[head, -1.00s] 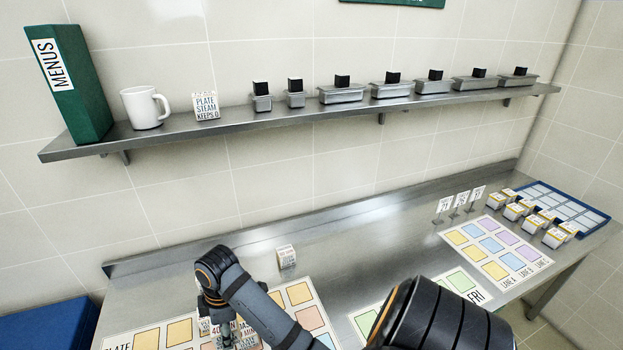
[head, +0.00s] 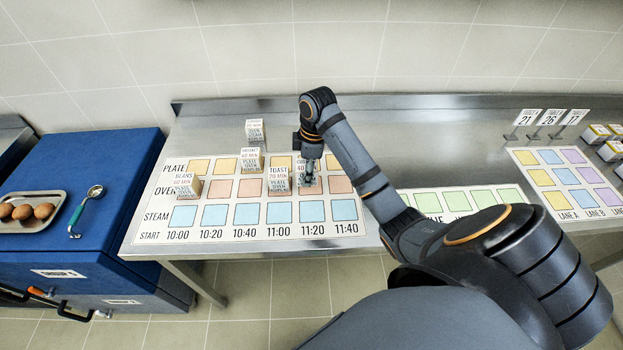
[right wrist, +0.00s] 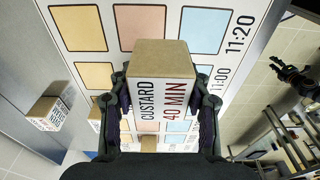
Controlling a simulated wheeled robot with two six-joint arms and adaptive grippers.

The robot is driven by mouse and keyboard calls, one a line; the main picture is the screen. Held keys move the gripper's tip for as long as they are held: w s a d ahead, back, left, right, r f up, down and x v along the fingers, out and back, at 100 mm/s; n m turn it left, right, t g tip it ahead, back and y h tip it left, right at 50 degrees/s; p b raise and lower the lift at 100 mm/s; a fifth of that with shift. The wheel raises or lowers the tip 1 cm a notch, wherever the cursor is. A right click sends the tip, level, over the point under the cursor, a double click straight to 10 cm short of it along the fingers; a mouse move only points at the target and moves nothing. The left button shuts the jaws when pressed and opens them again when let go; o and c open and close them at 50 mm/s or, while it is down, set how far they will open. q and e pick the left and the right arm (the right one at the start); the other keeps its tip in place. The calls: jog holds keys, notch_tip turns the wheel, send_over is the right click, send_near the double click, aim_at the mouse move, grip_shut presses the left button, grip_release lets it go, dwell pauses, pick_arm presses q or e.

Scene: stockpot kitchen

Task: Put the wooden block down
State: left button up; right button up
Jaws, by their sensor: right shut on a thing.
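The wooden block (right wrist: 162,55) marked CUSTARD 40 MIN is between the fingers of my right gripper (right wrist: 160,105), which is shut on it. In the head view the right gripper (head: 309,176) is over the 11:20 column of the chart (head: 150,220), around the plate and oven rows, and partly covers the block (head: 301,172). I cannot tell whether the block touches the chart. In the right wrist view a pink square (right wrist: 140,22) shows just beyond it. A dark gripper, apparently my left one (right wrist: 297,80), is off to the right; its jaws are unclear.
A TOAST block (head: 279,182) stands close to the left of the held block. A block (head: 250,162), a BEANS block (head: 188,190) and another block behind the chart (head: 256,131) stand farther left. The blue steam squares in front are bare. Several small sign cards stand at right.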

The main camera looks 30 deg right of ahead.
jog(key=f, duration=0.1)
jog(key=w+d+f+b, duration=0.1)
jog(key=shift+f, duration=0.3)
jog(key=shift+w+d, duration=0.2)
jog(key=shift+d, duration=0.05)
jog(key=shift+w+d+f, duration=0.15)
jog(key=shift+w, duration=0.05)
jog(key=shift+d+f, duration=0.2)
notch_tip(320, 180, down, 2)
jog(key=shift+d+f+p, duration=0.1)
jog(key=shift+f+p, duration=0.15)
jog(key=shift+p, duration=0.45)
jog(key=shift+w+f, duration=0.15)
jog(key=shift+f, duration=0.4)
pick_arm(q)
jog(key=shift+w+f, duration=0.7)
jog(key=shift+w, duration=0.15)
jog(key=shift+s, duration=0.1)
pick_arm(e)
jog(key=shift+f, duration=0.1)
